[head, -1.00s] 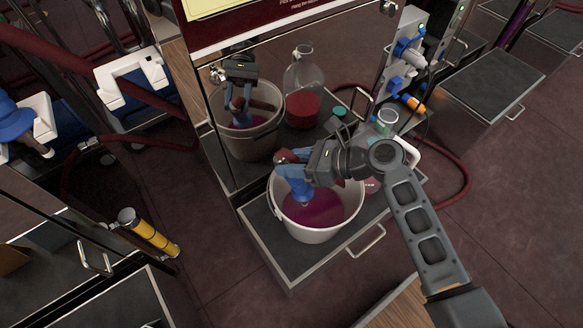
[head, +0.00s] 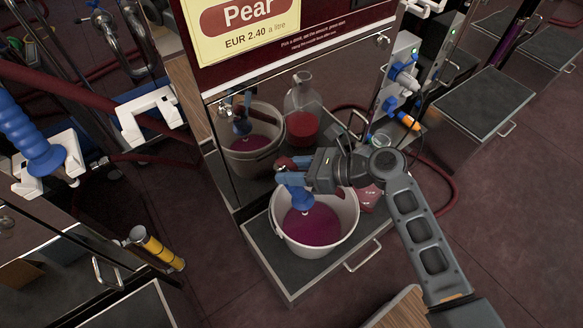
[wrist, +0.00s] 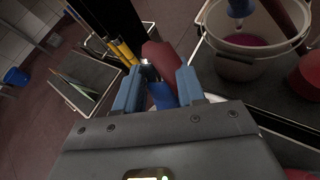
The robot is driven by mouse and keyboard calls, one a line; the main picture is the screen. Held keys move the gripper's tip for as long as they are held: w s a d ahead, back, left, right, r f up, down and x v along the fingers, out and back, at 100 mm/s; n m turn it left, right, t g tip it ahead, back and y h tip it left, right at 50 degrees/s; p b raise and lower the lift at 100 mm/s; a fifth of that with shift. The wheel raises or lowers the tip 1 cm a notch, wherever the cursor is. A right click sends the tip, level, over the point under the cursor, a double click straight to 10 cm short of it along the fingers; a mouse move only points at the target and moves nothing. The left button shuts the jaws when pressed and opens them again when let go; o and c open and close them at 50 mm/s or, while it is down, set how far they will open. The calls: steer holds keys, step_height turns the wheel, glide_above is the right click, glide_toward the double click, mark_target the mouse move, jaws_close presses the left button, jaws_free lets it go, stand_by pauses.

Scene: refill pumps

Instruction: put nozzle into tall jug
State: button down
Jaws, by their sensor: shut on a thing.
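My gripper (head: 293,178) is shut on a blue nozzle (head: 297,200) with a dark red part at its top. The nozzle points down over the white bucket (head: 350,232) of purple-red liquid. In the wrist view the blue nozzle (wrist: 161,94) shows between my gripper's fingers (wrist: 160,85). The tall jug, clear with red liquid (head: 370,198), stands right of the bucket, mostly hidden behind my arm. Its clear mouth (head: 380,138) shows past the arm. A whole jug shape (head: 303,112) appears in the shiny panel behind, as a reflection.
The bucket stands on a dark shelf (head: 268,258) with a metal edge. Its reflection (head: 255,155) shows in the panel. A white post (head: 398,75) with blue and orange fittings stands behind right. A dark red hose (head: 455,190) curves at the right. Open floor lies further right.

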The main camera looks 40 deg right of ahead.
steer(key=shift+r+p, duration=4.1)
steer(key=shift+p, duration=0.5)
